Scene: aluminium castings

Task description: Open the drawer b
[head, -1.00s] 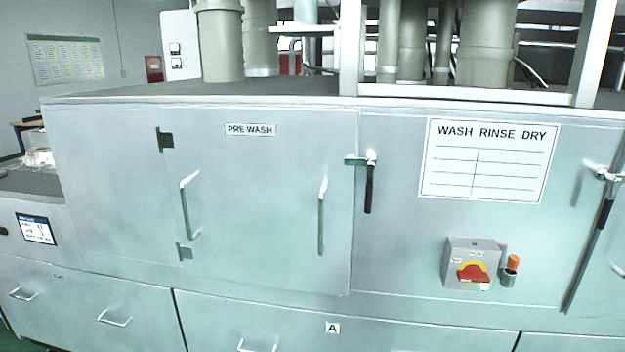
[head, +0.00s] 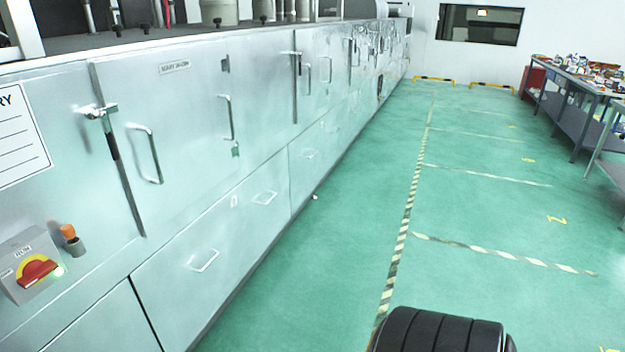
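A long, shut drawer front (head: 215,235) is in the lower part of the grey metal machine, left of centre in the head view. It has two bar handles, a nearer one (head: 205,261) and a farther one (head: 264,198). A small label (head: 234,201) sits near its top edge between the handles; its letter is too small to read for sure, so I cannot confirm that this is drawer b. Neither of my grippers is in view.
Cabinet doors with handles (head: 147,153) are above the drawer. A red-yellow switch box (head: 33,270) is at lower left. Green floor (head: 330,270) with a striped line (head: 408,205) is open beside the machine. A loaded workbench (head: 570,90) stands at far right.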

